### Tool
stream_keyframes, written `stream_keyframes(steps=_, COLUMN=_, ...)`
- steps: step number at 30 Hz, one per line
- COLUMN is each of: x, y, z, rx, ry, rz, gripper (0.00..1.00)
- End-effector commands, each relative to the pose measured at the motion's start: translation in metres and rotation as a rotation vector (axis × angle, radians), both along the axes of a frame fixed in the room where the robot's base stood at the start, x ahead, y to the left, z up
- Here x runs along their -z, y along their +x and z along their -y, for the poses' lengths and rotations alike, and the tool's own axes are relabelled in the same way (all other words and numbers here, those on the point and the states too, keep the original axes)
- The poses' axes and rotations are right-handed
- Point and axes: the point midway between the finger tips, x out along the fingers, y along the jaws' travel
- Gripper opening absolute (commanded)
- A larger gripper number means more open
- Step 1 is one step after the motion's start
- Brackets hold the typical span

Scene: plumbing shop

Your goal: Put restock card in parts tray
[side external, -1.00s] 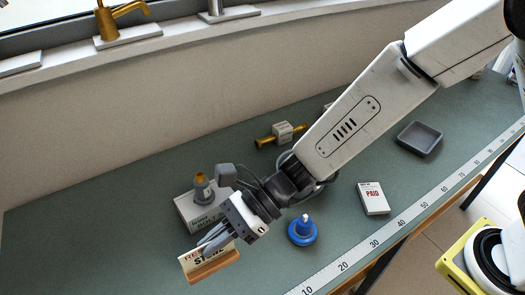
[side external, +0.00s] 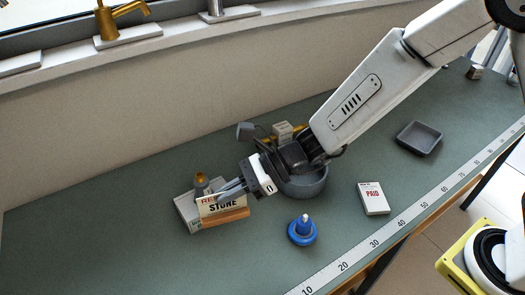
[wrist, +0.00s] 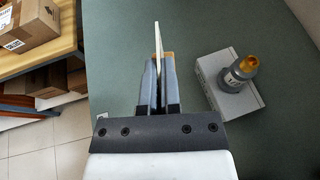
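The restock card (side external: 222,205) is a cream card with red and black lettering, set in a wooden strip along its lower edge. My gripper (side external: 232,190) is shut on it, and the wrist view shows the card (wrist: 158,38) edge-on between the two fingers (wrist: 158,88). The card looks upright and overlaps the pale box in the side view; its height above the bench is hard to tell. The parts tray (side external: 419,152) appears to be the small dark grey rectangular tray at the right, empty and well away from my gripper.
A pale box (side external: 187,214) with a grey and yellow fitting (wrist: 240,70) stands close to the card. A round grey bowl (side external: 308,192) sits partly behind my wrist. A blue item (side external: 302,235), a PAID card stack (side external: 373,198) and a brass piece (side external: 298,130) are also on the bench.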

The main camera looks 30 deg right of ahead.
Motion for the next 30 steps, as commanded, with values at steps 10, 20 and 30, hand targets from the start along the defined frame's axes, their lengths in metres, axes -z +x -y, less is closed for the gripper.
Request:
stream_keyframes(steps=10, x=0.003, y=0.075, z=0.102, rx=0.300, ry=0.003, rz=0.001, gripper=0.00)
stream_keyframes(steps=20, x=0.005, y=0.119, z=0.212, rx=0.577, ry=0.005, rz=0.003, gripper=0.00)
stream_keyframes(steps=30, x=0.008, y=0.135, z=0.333, rx=0.862, ry=0.006, rz=0.003, gripper=0.00)
